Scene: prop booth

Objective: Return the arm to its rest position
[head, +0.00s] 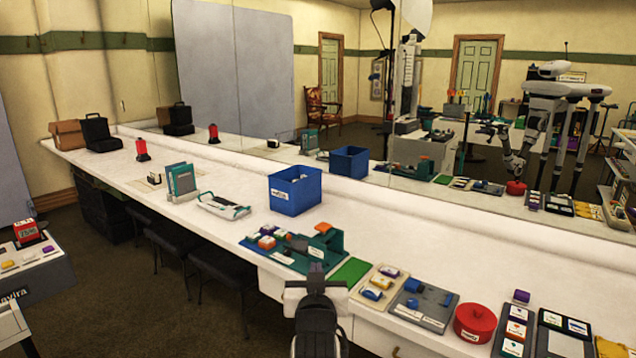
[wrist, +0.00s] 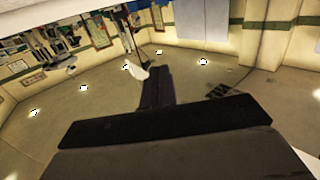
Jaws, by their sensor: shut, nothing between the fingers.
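My arm rises from the bottom middle of the head view, in front of the counter's near edge. My gripper (head: 316,270) is at its upper end, small and partly hard to make out against the counter front. In the wrist view the dark fingers of my gripper (wrist: 158,90) are together, with nothing held between them. That view looks tilted across the room, with floor and walls behind the fingers. No object touches the gripper in either view.
The long white counter (head: 120,168) carries a blue bin (head: 295,191), a green tray (head: 265,257), a grey tray (head: 422,310) and a red round pot (head: 474,323). A mirror behind it reflects the room and robot. Black stools (head: 222,266) stand under the counter.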

